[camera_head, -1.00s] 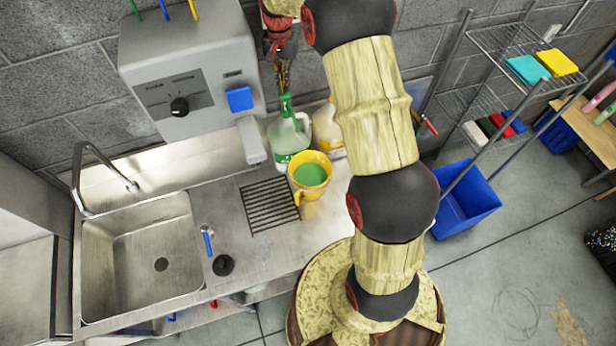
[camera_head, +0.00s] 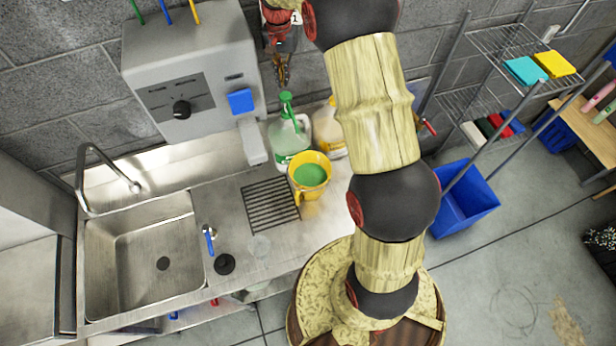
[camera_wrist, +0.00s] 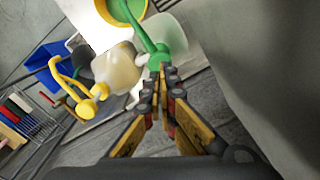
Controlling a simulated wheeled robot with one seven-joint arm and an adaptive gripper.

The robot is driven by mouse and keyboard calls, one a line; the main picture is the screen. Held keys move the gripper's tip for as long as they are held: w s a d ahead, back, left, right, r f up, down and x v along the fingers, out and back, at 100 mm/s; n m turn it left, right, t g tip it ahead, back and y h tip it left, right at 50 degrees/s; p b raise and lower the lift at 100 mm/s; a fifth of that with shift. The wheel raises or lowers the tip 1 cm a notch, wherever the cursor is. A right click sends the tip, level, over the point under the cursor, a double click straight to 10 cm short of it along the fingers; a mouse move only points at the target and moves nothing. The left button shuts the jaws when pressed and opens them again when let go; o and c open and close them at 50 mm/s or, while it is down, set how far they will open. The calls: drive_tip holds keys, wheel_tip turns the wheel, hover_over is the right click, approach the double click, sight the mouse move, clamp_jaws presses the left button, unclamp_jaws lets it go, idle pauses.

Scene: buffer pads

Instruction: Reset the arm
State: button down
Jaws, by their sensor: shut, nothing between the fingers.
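My gripper (camera_head: 282,78) is at the top of the head view, above the counter near the back wall. It is shut and empty. A jug with a green pump (camera_head: 287,140) stands on the counter below it, apart from the fingers. In the wrist view my fingers (camera_wrist: 163,88) overlap the green pump top (camera_wrist: 158,58) in the picture. A second jug with yellowish contents (camera_head: 327,130) stands to its right, partly hidden by my arm. A yellow pitcher with green contents (camera_head: 310,174) stands in front of both.
A grey dispenser box (camera_head: 185,75) with a blue button is left of my gripper. The sink (camera_head: 140,255) is at left. A wire shelf (camera_head: 510,45) and blue bin (camera_head: 468,200) are at right.

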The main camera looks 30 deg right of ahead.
drive_tip(key=shift+r+p, duration=0.35)
drive_tip(key=shift+r, duration=0.6)
